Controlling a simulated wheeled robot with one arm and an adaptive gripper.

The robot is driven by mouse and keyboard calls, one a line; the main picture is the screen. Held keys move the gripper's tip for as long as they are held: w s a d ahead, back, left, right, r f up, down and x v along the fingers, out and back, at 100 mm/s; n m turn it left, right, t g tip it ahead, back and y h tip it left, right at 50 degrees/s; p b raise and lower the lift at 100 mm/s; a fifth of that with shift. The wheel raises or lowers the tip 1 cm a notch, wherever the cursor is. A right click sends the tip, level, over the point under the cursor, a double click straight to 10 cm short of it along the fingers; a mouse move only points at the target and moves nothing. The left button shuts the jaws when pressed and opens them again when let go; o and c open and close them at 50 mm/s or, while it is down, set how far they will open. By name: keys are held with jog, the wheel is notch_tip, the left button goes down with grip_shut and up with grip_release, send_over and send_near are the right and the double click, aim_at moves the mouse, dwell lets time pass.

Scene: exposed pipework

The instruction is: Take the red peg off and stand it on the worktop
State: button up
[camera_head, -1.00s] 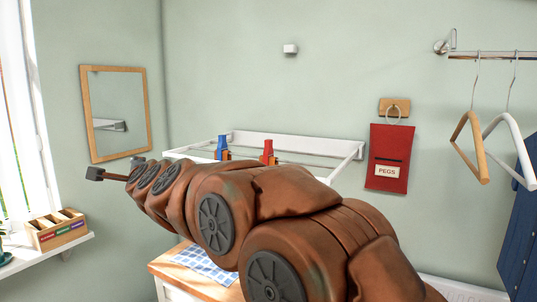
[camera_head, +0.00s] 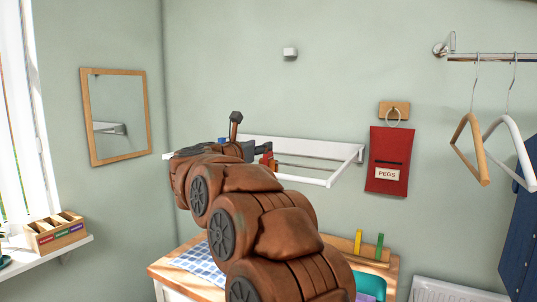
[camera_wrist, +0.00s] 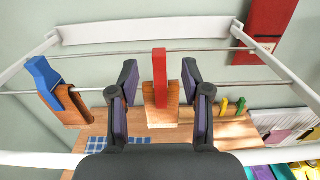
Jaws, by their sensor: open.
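The red peg (camera_wrist: 160,72) stands upright on a thin rail of the white wall rack (camera_wrist: 140,32), with a wooden-coloured lower part. In the wrist view my gripper (camera_wrist: 160,80) is open, with one dark finger on each side of the peg and a gap on both sides. I cannot tell how far the fingertips reach around it. In the head view my gripper (camera_head: 262,151) is at the rack and partly hides the red peg (camera_head: 270,161). The wooden worktop (camera_wrist: 230,135) lies below the rack.
A blue peg (camera_wrist: 43,73) is on the rack left of the red one. A blue checked cloth (camera_head: 205,262) lies on the worktop. Yellow (camera_head: 358,240) and green (camera_head: 379,245) pegs stand at the worktop's back right. A red pegs bag (camera_head: 390,150) hangs on the wall.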

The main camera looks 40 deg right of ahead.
jog(key=shift+p+x, duration=1.3)
jog(key=shift+x, duration=1.25)
jog(key=shift+w+d+f, duration=0.1)
jog(key=shift+w+d, duration=0.1)
jog(key=shift+d, duration=0.3)
grip_shut()
